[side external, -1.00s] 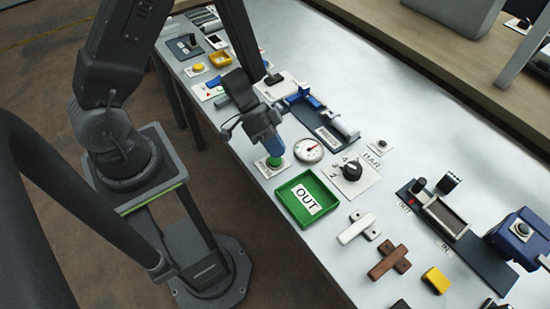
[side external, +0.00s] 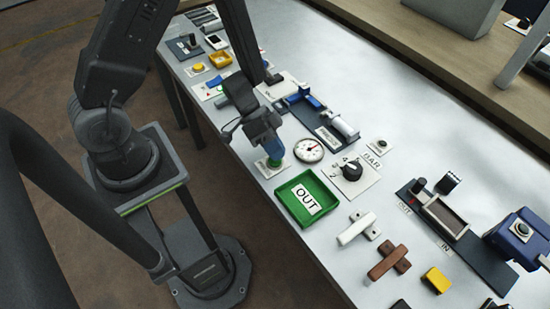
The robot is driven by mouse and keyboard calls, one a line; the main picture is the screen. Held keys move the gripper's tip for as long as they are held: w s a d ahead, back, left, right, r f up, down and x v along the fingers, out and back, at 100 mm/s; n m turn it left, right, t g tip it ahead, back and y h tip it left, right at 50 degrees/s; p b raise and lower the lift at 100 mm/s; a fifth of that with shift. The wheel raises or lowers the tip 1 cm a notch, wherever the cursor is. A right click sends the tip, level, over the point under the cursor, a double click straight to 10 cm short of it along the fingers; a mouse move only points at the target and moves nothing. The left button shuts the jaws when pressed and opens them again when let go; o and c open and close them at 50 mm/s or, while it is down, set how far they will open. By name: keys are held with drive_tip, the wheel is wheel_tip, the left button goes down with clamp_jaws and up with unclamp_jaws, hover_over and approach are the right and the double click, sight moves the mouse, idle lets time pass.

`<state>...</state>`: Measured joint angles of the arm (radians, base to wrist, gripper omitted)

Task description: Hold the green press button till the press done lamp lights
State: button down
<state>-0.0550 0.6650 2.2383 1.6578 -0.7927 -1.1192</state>
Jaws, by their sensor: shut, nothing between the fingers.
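The green press button (side external: 274,163) sits on a small white plate near the table's front edge, left of the green OUT tray. A small dark round fitting (side external: 382,142) on a white plate stands right of the dial. I cannot tell whether it is the press done lamp, and no lit lamp can be made out.
A round gauge (side external: 309,150) and a black knob (side external: 352,170) stand right of the button. The green OUT tray (side external: 281,198) is in front. A blue-handled device (side external: 305,99) lies behind. The table's far middle is bare.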

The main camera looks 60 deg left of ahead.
drive_tip(key=shift+f, duration=0.4)
idle(1.0)
drive_tip(key=shift+r, duration=0.85)
drive_tip(key=shift+r, duration=2.5)
